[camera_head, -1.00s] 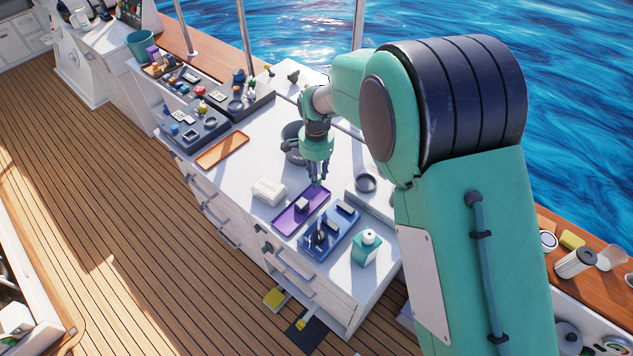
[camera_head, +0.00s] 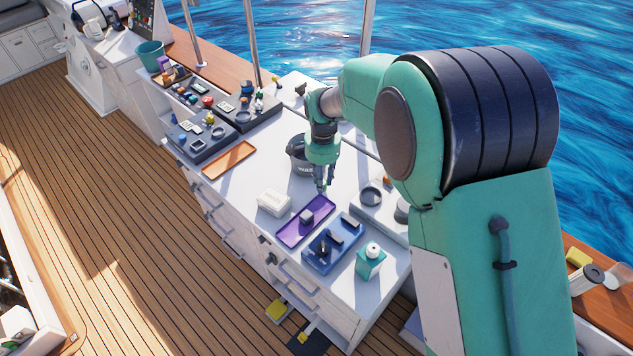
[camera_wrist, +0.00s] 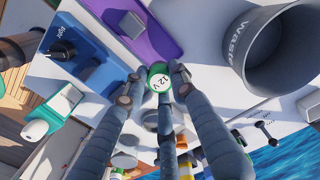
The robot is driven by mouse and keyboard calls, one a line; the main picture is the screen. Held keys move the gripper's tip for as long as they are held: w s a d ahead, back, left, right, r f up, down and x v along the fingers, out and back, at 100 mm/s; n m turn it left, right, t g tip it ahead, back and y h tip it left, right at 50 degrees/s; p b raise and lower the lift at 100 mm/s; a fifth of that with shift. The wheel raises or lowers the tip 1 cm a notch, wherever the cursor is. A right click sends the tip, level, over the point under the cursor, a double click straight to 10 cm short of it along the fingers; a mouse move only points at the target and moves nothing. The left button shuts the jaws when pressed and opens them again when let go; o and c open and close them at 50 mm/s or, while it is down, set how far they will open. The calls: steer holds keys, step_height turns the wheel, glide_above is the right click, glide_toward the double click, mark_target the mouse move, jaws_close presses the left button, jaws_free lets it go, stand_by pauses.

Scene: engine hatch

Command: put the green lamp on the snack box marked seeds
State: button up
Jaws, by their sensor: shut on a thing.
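My gripper (camera_head: 323,187) hangs over the white counter, just behind the purple tray. In the wrist view its fingers (camera_wrist: 160,82) are shut on the green lamp (camera_wrist: 158,82), a small round green piece with a white face marked "12 V". The lamp is too small to make out in the head view. A small white box (camera_head: 274,202) stands on the counter left of the purple tray, but its marking is too small to read. I cannot pick out the word seeds on anything.
The purple tray (camera_head: 290,234) holds a grey block (camera_head: 306,216). A grey waste bin (camera_wrist: 272,50) is close behind my gripper. An orange tray (camera_head: 229,160) lies left. Counter between trays is partly clear.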

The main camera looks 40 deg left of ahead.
steer(key=s+d, duration=0.2)
steer(key=s, duration=0.7)
steer(key=s+d+p, duration=0.1)
steer(key=s+d, duration=0.1)
steer(key=s, duration=0.6)
steer(key=shift+s+d, duration=0.35)
steer(key=shift+s, duration=0.05)
steer(key=shift+f, duration=0.1)
glide_above(279, 202)
steer(key=shift+f+b, duration=0.3)
steer(key=shift+f, duration=0.4)
steer(key=shift+f, duration=0.1)
steer(key=shift+f, duration=1.7)
steer(key=shift+f, duration=0.15)
